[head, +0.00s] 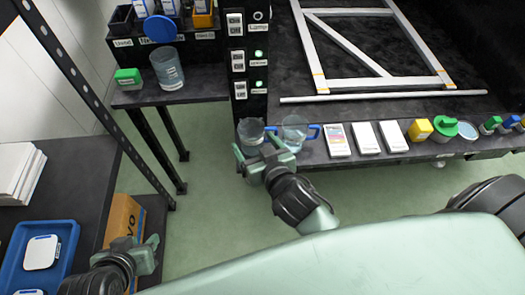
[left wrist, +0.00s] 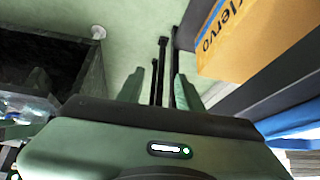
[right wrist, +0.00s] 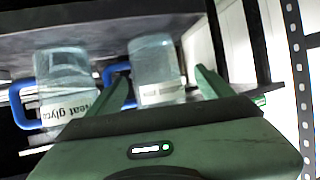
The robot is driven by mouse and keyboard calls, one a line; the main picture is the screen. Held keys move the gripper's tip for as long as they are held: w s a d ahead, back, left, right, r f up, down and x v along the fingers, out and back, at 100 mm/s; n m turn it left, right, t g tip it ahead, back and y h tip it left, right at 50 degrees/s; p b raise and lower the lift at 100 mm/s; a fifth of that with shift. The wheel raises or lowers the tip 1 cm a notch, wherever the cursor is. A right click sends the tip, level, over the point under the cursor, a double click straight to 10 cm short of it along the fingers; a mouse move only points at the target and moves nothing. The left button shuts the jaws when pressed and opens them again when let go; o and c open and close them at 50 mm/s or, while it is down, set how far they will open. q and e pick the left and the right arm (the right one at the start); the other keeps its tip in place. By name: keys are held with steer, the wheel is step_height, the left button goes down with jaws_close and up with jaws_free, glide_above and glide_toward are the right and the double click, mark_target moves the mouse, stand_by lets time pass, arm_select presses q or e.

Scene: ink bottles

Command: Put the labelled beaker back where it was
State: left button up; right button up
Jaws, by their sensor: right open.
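A clear beaker with a blue handle (head: 250,130) stands near the front edge of the dark bench. My left gripper (head: 143,252) is open and empty over the floor (left wrist: 158,88).
A labelled clear vessel (head: 167,70) and a green box (head: 128,77) stand on the left shelf. White boxes (head: 366,138), a yellow block (head: 420,130) and a green-lidded jar (head: 443,128) line the bench edge. A cardboard box (head: 123,220) and blue tray (head: 66,232) are lower left.

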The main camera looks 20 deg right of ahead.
arm_select(q)
steer(key=s+a+f+g, duration=0.1)
steer(key=s+g, duration=0.2)
steer(key=s, duration=0.2)
steer(key=shift+s+a+f+y+p, duration=0.3)
steer(key=shift+s+a+y+p, duration=0.05)
steer(key=shift+s+y+p, duration=0.05)
arm_select(e)
steer(key=s+d+f+g, duration=0.1)
steer(key=s+d+g, duration=0.1)
steer(key=s, duration=0.4)
steer(key=s+d+f+n+g, duration=0.1)
steer(key=s+d+f+g, duration=0.1)
steer(key=s+g, duration=0.2)
steer(key=s+d+f+n+g, duration=0.1)
steer(key=s+d+f+g, duration=0.1)
steer(key=s, duration=0.7)
steer(key=shift+s+d+g+h, duration=0.3)
steer(key=shift+s+g, duration=0.1)
steer(key=shift+g, duration=0.5)
